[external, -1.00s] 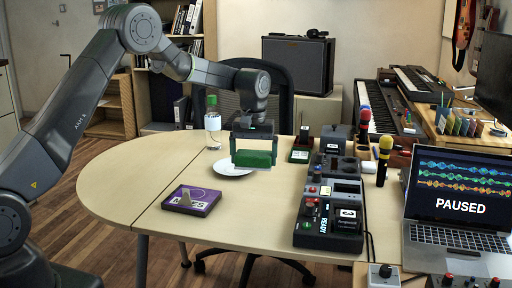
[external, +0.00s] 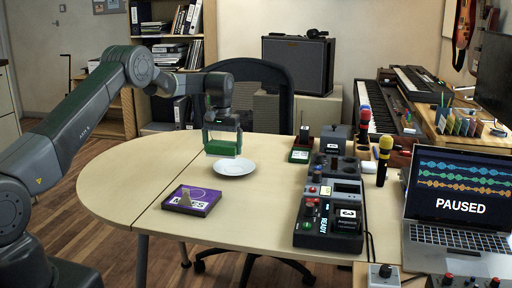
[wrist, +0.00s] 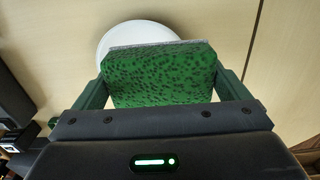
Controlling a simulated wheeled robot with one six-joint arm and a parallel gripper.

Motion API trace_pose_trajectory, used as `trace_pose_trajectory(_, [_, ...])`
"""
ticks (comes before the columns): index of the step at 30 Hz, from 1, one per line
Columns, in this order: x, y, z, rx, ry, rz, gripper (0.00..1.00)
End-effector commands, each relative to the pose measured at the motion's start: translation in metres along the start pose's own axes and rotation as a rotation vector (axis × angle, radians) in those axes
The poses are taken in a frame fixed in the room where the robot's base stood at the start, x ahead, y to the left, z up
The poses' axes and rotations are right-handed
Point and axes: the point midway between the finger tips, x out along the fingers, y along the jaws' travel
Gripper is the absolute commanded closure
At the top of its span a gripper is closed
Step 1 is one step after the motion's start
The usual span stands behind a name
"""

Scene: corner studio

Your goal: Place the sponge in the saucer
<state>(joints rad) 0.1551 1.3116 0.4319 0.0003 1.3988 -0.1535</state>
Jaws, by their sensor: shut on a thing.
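The green sponge with a pale edge (external: 221,149) is held between the fingers of my gripper (external: 222,147), which is shut on it. In the wrist view the sponge (wrist: 160,75) fills the space between both fingers, green speckled side toward the camera. The white saucer (external: 236,169) lies on the table just below and a little to the right of the sponge in the external view. In the wrist view the saucer (wrist: 135,32) shows beyond the sponge, partly hidden by it. The sponge appears to be above the table, apart from the saucer.
A purple box (external: 191,200) lies on the table nearer the camera. A black device with buttons (external: 328,232), a small green-based item (external: 301,150) and a laptop (external: 459,200) are to the right. The table (external: 250,215) between box and device is clear.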

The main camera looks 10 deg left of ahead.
Motion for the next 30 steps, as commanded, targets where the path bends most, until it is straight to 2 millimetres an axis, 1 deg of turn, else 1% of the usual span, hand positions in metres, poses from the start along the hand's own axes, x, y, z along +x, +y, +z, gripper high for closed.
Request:
trace_pose_trajectory(5, [0.013,0.0,0.0,0.0,0.0,0.0,0.27])
trace_pose_trajectory(9, [0.034,0.0,0.0,0.0,-0.002,0.0,0.27])
trace_pose_trajectory(12, [0.042,0.001,0.0,0.0,0.0,0.0,0.27])
trace_pose_trajectory(19, [0.043,0.001,0.0,-0.001,0.001,0.0,0.27])
trace_pose_trajectory(30, [0.055,0.0,0.0,-0.001,0.001,0.0,0.27])
